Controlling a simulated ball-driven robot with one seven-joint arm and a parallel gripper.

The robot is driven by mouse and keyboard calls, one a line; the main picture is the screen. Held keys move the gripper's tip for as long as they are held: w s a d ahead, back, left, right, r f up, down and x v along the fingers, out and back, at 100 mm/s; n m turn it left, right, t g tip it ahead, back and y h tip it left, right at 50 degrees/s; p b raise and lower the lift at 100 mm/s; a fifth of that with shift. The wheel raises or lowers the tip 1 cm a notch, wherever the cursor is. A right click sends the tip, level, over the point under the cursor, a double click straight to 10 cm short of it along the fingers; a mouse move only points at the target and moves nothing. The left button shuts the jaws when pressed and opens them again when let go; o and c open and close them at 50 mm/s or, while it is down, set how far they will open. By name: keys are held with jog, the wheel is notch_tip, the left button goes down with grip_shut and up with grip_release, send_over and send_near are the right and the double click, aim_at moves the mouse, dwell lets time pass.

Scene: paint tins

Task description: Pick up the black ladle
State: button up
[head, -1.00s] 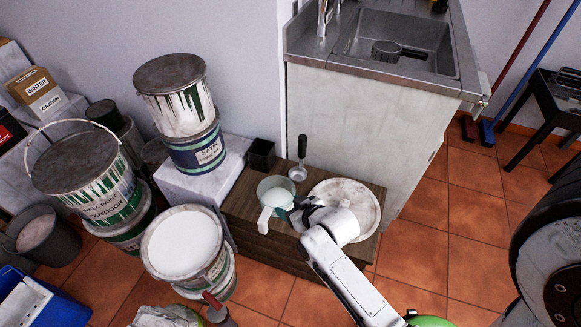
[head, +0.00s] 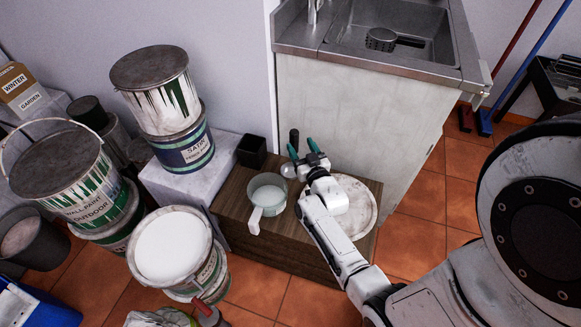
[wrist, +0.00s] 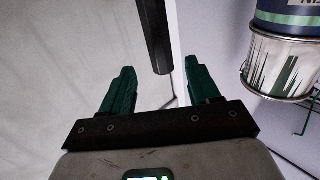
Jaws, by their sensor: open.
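The black ladle (head: 294,137) stands upright at the back of the wooden crate, near the sink cabinet. Its dark handle points up and part of its metal bowl shows low beside my gripper. My gripper (head: 303,148) is open, with green fingers spread close to the handle. In the wrist view the black handle (wrist: 155,35) comes down from the top edge, in line with the gap between the fingertips (wrist: 158,68). It appears just beyond them, with no contact visible.
Paint tins (head: 178,142) crowd the left. The sink cabinet (head: 350,120) stands close behind.

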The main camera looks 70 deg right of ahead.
aim_at(296, 138)
jog(key=shift+x, duration=2.95)
jog(key=shift+a, duration=0.15)
jog(key=c, duration=1)
jog(key=shift+r, duration=0.1)
jog(key=shift+c, duration=0.5)
